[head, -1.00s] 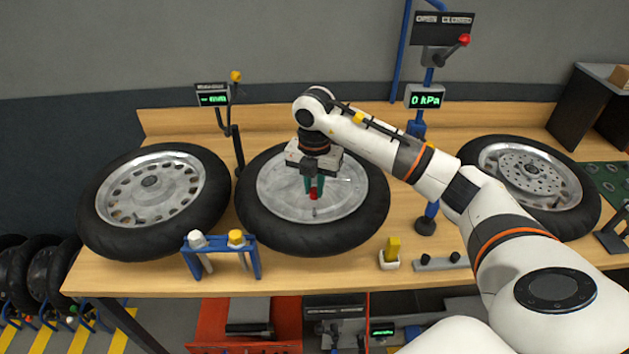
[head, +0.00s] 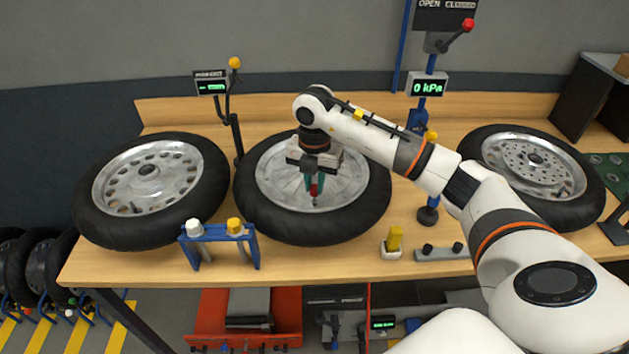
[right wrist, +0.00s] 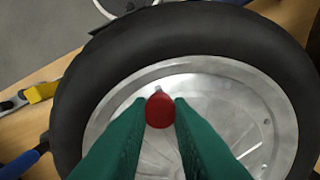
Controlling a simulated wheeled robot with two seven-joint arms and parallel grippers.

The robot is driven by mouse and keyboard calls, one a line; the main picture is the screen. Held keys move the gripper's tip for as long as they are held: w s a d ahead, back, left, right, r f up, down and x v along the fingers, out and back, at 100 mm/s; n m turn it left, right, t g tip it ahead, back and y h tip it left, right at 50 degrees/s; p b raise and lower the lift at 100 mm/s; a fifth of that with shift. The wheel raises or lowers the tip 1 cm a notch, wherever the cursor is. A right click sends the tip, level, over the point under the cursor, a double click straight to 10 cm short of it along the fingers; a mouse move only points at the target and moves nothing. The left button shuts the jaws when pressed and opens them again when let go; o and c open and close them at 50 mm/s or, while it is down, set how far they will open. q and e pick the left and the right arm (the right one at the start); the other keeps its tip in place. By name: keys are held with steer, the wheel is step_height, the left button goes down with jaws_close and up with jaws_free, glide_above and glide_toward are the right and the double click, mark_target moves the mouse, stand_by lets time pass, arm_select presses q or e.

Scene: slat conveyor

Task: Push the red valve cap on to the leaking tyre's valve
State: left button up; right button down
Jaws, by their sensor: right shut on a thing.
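The red valve cap (head: 314,190) is between the green fingertips of my right gripper (head: 314,183), which is shut on it. The cap also shows in the right wrist view (right wrist: 160,110). It is held over the near part of the middle wheel's metal disc, with the black tyre (head: 262,220) around it. The valve (head: 315,204) shows as a small stub just below the cap; in the right wrist view a small grey stub (right wrist: 158,90) shows just beyond it. I cannot tell whether cap and valve touch. My left gripper is not in view.
Other wheels lie at the left (head: 95,215) and right (head: 570,212). A blue stand (head: 218,236) with a white and a yellow knob is at the bench's front edge. A yellow block in a white holder (head: 391,252) stands right of it. A gauge reads 0 kPa (head: 427,84).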

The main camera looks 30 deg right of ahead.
steer(key=shift+f+b, duration=0.5)
steer(key=shift+f, duration=0.3)
steer(key=c, duration=1.2)
jaws_free()
steer(key=shift+c, duration=0.2)
steer(key=shift+r, duration=0.1)
step_height(320, 180, up, 11)
steer(key=p, duration=0.7)
